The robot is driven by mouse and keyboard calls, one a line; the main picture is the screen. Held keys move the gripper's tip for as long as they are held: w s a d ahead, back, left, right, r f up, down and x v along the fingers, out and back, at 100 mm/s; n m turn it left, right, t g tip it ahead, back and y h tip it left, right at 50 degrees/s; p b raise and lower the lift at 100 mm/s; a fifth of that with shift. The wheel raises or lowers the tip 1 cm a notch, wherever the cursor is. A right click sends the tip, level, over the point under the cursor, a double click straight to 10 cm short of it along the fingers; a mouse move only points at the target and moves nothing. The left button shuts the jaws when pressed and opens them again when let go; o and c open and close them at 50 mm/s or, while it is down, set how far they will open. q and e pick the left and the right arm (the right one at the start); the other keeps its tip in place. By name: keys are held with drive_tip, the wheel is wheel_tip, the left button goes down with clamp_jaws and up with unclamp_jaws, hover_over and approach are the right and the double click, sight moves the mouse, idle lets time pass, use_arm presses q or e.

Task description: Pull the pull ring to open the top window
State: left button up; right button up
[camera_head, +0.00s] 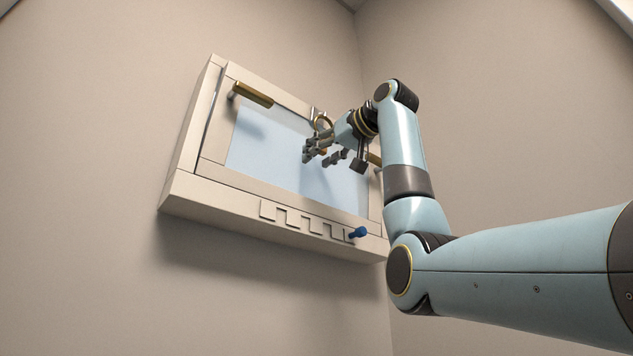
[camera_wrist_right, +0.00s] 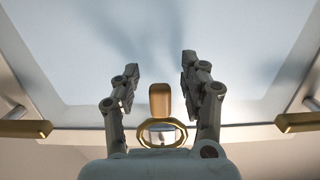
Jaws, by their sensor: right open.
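The top window (camera_head: 207,166) is a cream framed box on the wall with a pale blue pane (camera_head: 262,150); its sash looks shut. The gold pull ring (camera_head: 322,118) is at the pane's upper edge, partly behind my right gripper (camera_head: 319,156). In the right wrist view, the pull ring (camera_wrist_right: 143,137) and a gold tab (camera_wrist_right: 159,100) above it show between the two fingers of my right gripper (camera_wrist_right: 160,70). The fingers are apart, with nothing held. I cannot tell how far the ring lies beyond them. My left gripper is out of view.
A gold handle (camera_head: 253,94) sits at the frame's upper left; in the wrist view gold bars show at left (camera_wrist_right: 24,129) and right (camera_wrist_right: 298,122). A blue knob (camera_head: 358,232) sits on the lower frame beside a notched slot (camera_head: 290,217). The wall (camera_head: 90,200) around is bare.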

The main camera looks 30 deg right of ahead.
drive_tip(key=s, duration=1)
drive_tip(key=shift+s+d, duration=0.25)
drive_tip(key=shift+d, duration=0.2)
